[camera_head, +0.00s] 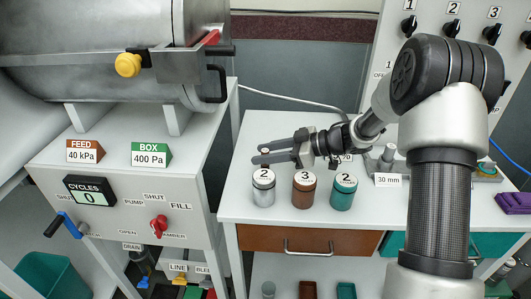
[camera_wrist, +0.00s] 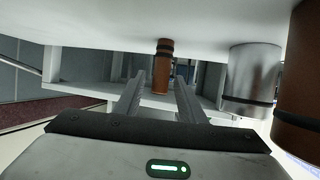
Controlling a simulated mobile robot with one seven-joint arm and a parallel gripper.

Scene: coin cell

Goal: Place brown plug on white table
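My gripper (camera_head: 258,155) is open just above the white table (camera_head: 400,207), with its fingers pointing left. In the wrist view, which looks upside down, a slim brown plug (camera_wrist: 161,72) with dark bands stands between or just beyond the open fingertips (camera_wrist: 160,80). I see a gap on each side of it. In the head view I cannot make this plug out clearly; the fingers seem to cover it. A wider brown cylinder (camera_head: 304,192) labelled 3 stands on the table in front of the gripper.
A silver cylinder (camera_head: 264,190) and a teal cylinder (camera_head: 343,194), both labelled 2, stand beside the brown one. A 30 mm sign (camera_head: 388,180) and a metal fixture are at the right. A large steel chamber (camera_head: 100,50) on a white cabinet (camera_head: 120,190) is at the left.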

